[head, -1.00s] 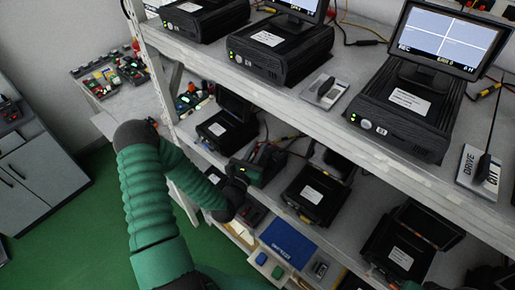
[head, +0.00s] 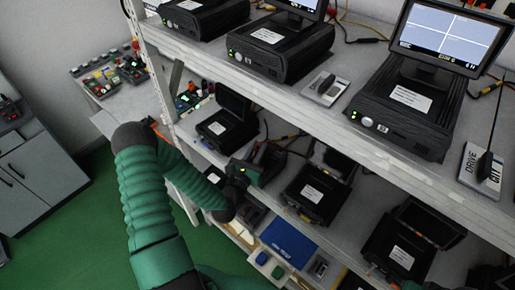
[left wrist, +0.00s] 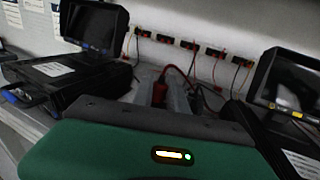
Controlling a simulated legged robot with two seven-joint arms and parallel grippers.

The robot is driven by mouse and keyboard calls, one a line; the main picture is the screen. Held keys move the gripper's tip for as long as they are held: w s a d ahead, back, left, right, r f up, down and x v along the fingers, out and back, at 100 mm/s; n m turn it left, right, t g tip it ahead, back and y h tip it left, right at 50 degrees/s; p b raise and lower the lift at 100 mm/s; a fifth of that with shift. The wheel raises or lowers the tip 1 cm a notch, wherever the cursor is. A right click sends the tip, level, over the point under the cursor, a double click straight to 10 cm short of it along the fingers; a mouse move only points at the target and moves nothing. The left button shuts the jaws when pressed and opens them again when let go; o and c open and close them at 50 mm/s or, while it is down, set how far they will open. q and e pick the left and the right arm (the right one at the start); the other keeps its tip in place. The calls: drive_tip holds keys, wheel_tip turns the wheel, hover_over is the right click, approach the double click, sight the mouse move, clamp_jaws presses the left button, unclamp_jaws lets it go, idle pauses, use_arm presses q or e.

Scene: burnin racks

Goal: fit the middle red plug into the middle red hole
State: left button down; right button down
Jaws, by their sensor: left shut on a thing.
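My left gripper (head: 265,164) reaches into the lower shelf, between two black devices. In the left wrist view its green housing fills the bottom, and past it the jaws are shut on a red plug (left wrist: 159,94). A red cable shows just behind this plug. A row of small dark and red sockets (left wrist: 190,45) runs along the back wall of the shelf, above and beyond the plug. The plug is apart from the row. The middle red hole is too small to make out clearly. My right gripper is not in view.
In the left wrist view a black device with a raised screen (left wrist: 96,24) stands at left, another screen (left wrist: 288,84) at right. Thin red and black wires hang from the sockets. In the head view the upper shelf (head: 290,95) overhangs the work area.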

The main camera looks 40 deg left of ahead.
use_arm(q)
drive_tip(key=shift+f+b, duration=0.7)
drive_tip(key=shift+f, duration=0.2)
idle(0.7)
drive_tip(key=c, duration=1.3)
unclamp_jaws()
drive_tip(key=shift+s, duration=0.1)
drive_tip(key=shift+o, duration=0.2)
drive_tip(key=shift+a+f, duration=0.1)
drive_tip(key=shift+d, duration=0.2)
